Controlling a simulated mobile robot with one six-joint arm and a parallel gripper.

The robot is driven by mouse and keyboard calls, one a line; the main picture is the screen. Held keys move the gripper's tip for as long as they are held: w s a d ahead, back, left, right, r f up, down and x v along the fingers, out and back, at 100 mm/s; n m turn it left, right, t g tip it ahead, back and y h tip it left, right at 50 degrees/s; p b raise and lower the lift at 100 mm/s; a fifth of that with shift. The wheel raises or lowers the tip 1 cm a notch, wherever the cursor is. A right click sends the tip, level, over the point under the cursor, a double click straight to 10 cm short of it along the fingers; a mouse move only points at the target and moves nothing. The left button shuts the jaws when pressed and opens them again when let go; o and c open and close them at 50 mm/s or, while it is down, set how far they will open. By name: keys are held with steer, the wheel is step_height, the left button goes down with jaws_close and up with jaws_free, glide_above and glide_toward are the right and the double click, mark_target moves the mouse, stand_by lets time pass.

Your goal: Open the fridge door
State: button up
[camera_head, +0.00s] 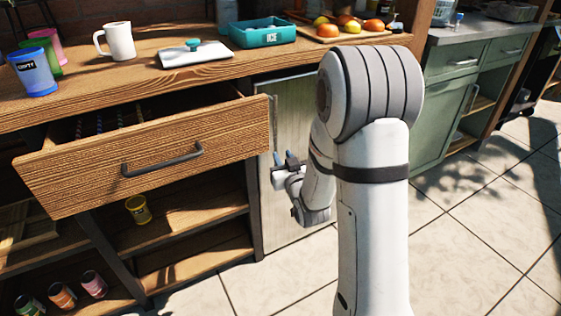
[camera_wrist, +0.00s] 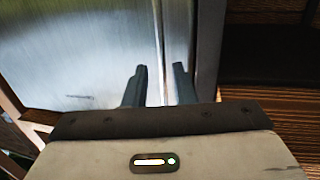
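The fridge door (camera_head: 292,108) is a brushed silver panel under the wooden counter, and it looks closed. My arm hides much of its right side. My gripper (camera_head: 287,163) is in front of the door's left part, around mid height. In the wrist view the door (camera_wrist: 85,55) fills the upper left. My gripper (camera_wrist: 160,82) shows two dark fingers standing apart, with a thin vertical strip or edge of the door running between them. I cannot tell whether the fingers touch it.
A wooden drawer (camera_head: 150,155) stands pulled out left of the fridge, close to my gripper. Open shelves below hold a yellow cup (camera_head: 138,209) and several cans. A green cabinet (camera_head: 445,115) stands at the right. The tiled floor (camera_head: 470,240) at right is clear.

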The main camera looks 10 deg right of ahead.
mark_target(276, 145)
steer(key=shift+t, duration=0.3)
steer(key=w, duration=0.2)
steer(key=w+b, duration=0.1)
steer(key=w, duration=0.2)
steer(key=w+a+f, duration=0.1)
steer(key=w, duration=0.1)
steer(key=shift+w+b, duration=0.35)
steer(key=shift+w, duration=0.05)
jaws_close()
